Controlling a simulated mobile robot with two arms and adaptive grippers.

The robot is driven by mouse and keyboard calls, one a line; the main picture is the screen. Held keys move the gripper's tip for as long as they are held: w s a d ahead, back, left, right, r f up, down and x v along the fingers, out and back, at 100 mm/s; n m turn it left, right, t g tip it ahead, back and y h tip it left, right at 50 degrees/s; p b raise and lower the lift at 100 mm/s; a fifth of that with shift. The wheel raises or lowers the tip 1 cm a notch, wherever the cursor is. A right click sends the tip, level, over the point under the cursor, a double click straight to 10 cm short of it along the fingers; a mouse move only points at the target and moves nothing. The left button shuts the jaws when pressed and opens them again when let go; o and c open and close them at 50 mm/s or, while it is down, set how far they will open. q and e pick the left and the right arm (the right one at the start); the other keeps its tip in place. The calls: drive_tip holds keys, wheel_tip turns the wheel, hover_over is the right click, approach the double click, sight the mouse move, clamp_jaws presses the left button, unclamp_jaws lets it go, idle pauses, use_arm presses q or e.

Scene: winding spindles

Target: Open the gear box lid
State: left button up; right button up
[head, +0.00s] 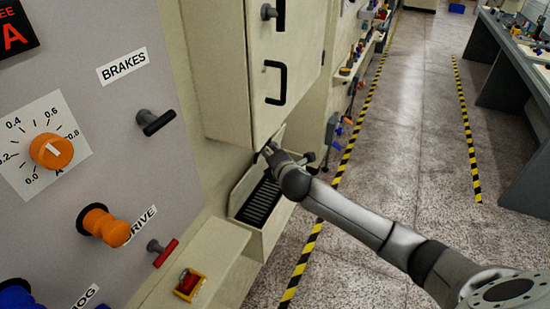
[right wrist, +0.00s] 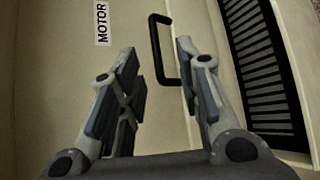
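No label reading gear box is legible, so I cannot tell for sure which panel is its lid. A cream cabinet door (head: 243,85) in the head view carries a black bar handle (head: 276,83). My right gripper (head: 268,151) is at the lower edge of this cabinet, above an open bin-like housing. In the right wrist view the right gripper (right wrist: 156,58) is open, its two fingers apart. A black handle (right wrist: 154,50) on a cream panel (right wrist: 60,80) shows beyond and between the fingertips, with no clear contact. The left gripper is not in view.
The housing (head: 272,232) with a dark slatted grille (head: 259,203) lies below the right gripper. A control panel (head: 110,180) with orange knobs and levers fills the left. A red switch (head: 188,284) is at the bottom. The aisle floor (head: 400,130) is clear.

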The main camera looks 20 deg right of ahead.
drive_tip(key=shift+v, duration=1.2)
